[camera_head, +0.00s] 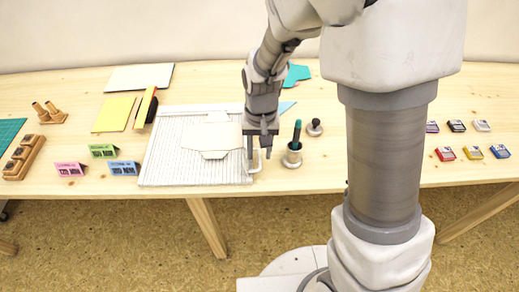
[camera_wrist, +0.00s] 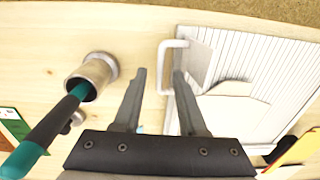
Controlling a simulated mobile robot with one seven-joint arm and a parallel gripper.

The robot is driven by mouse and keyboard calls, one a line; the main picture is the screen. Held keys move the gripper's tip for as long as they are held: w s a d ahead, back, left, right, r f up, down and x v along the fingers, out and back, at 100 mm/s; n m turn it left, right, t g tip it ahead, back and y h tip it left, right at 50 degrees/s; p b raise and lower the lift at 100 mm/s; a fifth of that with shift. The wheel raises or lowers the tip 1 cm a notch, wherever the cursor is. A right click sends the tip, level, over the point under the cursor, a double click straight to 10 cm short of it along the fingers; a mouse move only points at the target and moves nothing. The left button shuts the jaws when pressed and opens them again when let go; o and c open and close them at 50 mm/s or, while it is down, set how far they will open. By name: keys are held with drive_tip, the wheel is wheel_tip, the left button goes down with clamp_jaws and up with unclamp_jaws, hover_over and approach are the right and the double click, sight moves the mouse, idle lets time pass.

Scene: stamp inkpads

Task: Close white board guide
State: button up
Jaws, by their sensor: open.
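The white board (camera_head: 160,172) is a ridged scoring board lying flat on the table, left of my arm in the head view. It fills the right side of the wrist view (camera_wrist: 245,48). A white paper sheet with a folded-looking outline (camera_head: 208,138) lies on it; it also shows in the wrist view (camera_wrist: 232,110). A white loop handle (camera_wrist: 161,68) sticks out from the board's edge, near its corner; the head view shows it below my gripper (camera_head: 258,165). My gripper (camera_wrist: 160,76) is open and points down, with the handle's bar appearing between its fingertips. Contact is not clear.
A metal cup (camera_head: 292,155) holding a teal-handled tool stands close right of my gripper, with a small stamp (camera_head: 315,127) behind it. Small cards (camera_head: 103,151) and a wooden block (camera_head: 24,158) are left. Several inkpads (camera_head: 472,153) lie far right.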

clamp_jaws()
